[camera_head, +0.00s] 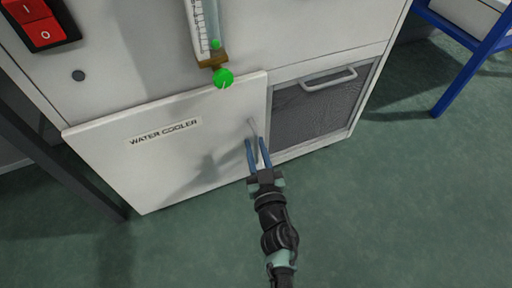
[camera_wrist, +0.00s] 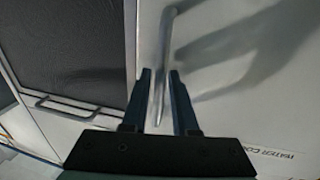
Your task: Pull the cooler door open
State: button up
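The cooler door (camera_head: 165,160) is a white panel labelled WATER COOLER at the lower left of the cabinet in the head view. It looks closed or nearly so. Its slim grey handle (camera_head: 252,126) is near the right edge. The handle (camera_wrist: 167,40) stands upright in the wrist view and runs down between my fingers. My gripper (camera_head: 255,143) is open, with its blue fingers pointing at the handle. In the wrist view, my gripper (camera_wrist: 160,73) has one finger on each side of the handle, with gaps visible. Contact cannot be told.
A dark mesh panel (camera_head: 320,108) with its own pale handle (camera_head: 329,79) is right of the door. Above are a gauge with a green ball (camera_head: 223,78) and a red switch (camera_head: 40,24). A blue frame (camera_head: 470,66) stands at right. The green floor (camera_head: 400,200) in front is clear.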

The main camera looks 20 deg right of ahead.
grip_shut()
dwell(1.3)
